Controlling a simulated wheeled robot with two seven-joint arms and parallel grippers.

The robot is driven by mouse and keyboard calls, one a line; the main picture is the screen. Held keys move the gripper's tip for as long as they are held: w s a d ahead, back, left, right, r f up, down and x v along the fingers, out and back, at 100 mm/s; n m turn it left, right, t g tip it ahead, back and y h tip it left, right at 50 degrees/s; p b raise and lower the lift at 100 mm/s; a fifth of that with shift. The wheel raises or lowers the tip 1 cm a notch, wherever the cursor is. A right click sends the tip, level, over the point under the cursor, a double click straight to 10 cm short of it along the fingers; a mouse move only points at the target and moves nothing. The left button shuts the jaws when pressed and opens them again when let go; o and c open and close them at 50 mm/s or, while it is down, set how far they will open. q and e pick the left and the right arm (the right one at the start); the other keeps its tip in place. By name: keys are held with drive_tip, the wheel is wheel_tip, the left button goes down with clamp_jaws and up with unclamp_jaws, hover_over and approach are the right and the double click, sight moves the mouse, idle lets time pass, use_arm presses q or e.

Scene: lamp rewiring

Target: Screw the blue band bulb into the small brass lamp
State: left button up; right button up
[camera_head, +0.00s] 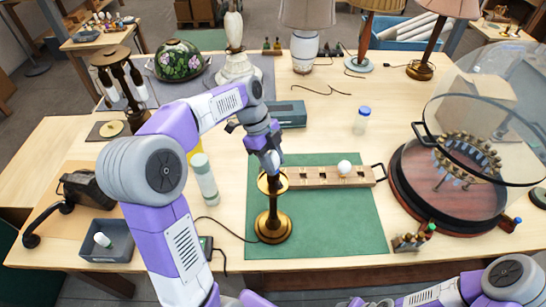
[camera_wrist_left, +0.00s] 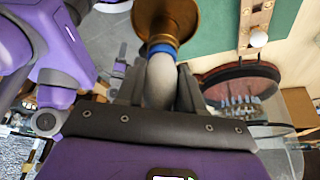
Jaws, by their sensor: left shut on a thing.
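The small brass lamp (camera_head: 272,228) stands upright on the green mat (camera_head: 345,225), directly below my left gripper (camera_head: 271,165). In the left wrist view, the left gripper (camera_wrist_left: 160,88) is shut on the white blue band bulb (camera_wrist_left: 160,78). The bulb's blue band (camera_wrist_left: 161,48) is up against the brass top of the lamp (camera_wrist_left: 172,18). The bulb looks in line with the lamp; how deep its base sits in the socket is hidden. In the head view the bulb is mostly hidden by the gripper. My right gripper is out of view.
A wooden rack (camera_head: 320,177) with a round white bulb (camera_head: 344,167) lies just behind and right of the lamp. A round tray with a clear dome (camera_head: 490,130) stands at right. A white-green bottle (camera_head: 205,180) and a grey bin (camera_head: 105,240) are at left. The mat's right part is clear.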

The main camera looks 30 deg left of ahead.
use_arm(q)
drive_tip(key=m+g+p, duration=0.1)
drive_tip(key=m, duration=0.1)
drive_tip(key=m+g+p, duration=0.1)
drive_tip(key=m, duration=0.2)
drive_tip(key=shift+r+y+p, duration=0.2)
drive_tip(key=shift+y+p, duration=0.1)
drive_tip(key=shift+p, duration=0.05)
drive_tip(key=m+p, duration=0.1)
drive_tip(key=m, duration=0.1)
drive_tip(key=shift+f+m+g, duration=0.1)
drive_tip(key=shift+m+g, duration=0.2)
drive_tip(key=shift+g, duration=0.1)
drive_tip(key=shift+f+m+y, duration=0.1)
drive_tip(key=shift+m+y, duration=0.2)
drive_tip(key=shift+y, duration=0.1)
drive_tip(key=m+p, duration=0.1)
drive_tip(key=m+g+p, duration=0.1)
drive_tip(key=m, duration=0.1)
drive_tip(key=shift+d+r+y, duration=0.1)
drive_tip(key=shift+r+y, duration=0.1)
drive_tip(key=shift+y, duration=0.2)
drive_tip(key=shift+f+m+y+p, duration=0.15)
drive_tip(key=shift+m+y+p, duration=0.15)
drive_tip(key=shift+m, duration=0.6)
drive_tip(key=shift+f+m+y, duration=0.1)
drive_tip(key=shift+m+y, duration=0.2)
drive_tip(key=shift+m, duration=0.6)
drive_tip(key=shift+m+y, duration=0.3)
drive_tip(key=shift+m, duration=0.4)
